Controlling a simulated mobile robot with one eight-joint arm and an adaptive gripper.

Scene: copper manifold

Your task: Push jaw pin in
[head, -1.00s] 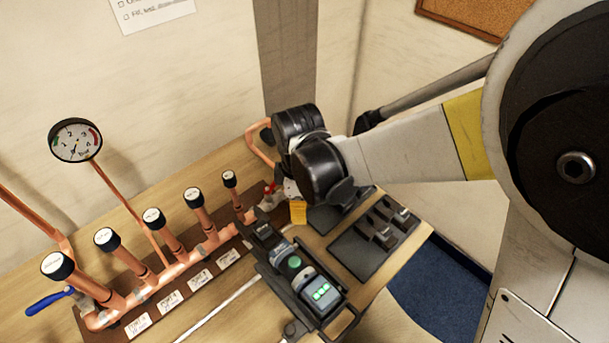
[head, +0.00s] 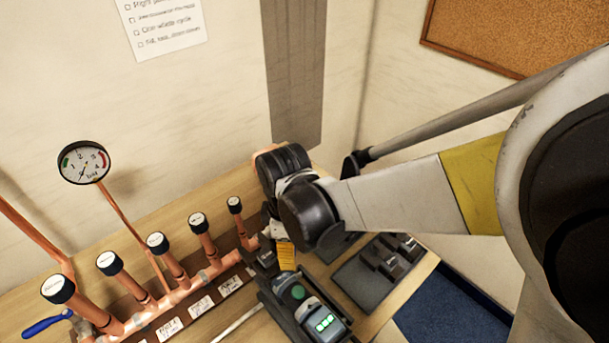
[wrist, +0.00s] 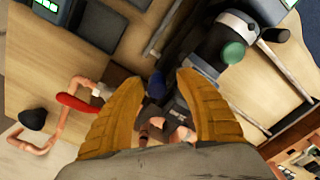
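The black press tool (head: 278,300) lies on the bench in the head view, with a green button and a lit green display. In the wrist view, its dark body (wrist: 205,50) runs from upper right toward the middle. A small dark-blue round knob (wrist: 157,86), which may be the jaw pin, shows between my fingertips. My gripper (wrist: 160,80) has its two yellow fingers apart, with a gap on either side of the knob. In the head view, a yellow finger (head: 286,257) is by the tool's head end; my wrist hides much around it.
A copper manifold (head: 180,290) with several black-capped stubs and a gauge (head: 83,162) runs along the left. A red lever (wrist: 82,108) on copper pipe is beside my left finger in the wrist view. A dark tray (head: 360,285) holding black parts lies to the right of the tool.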

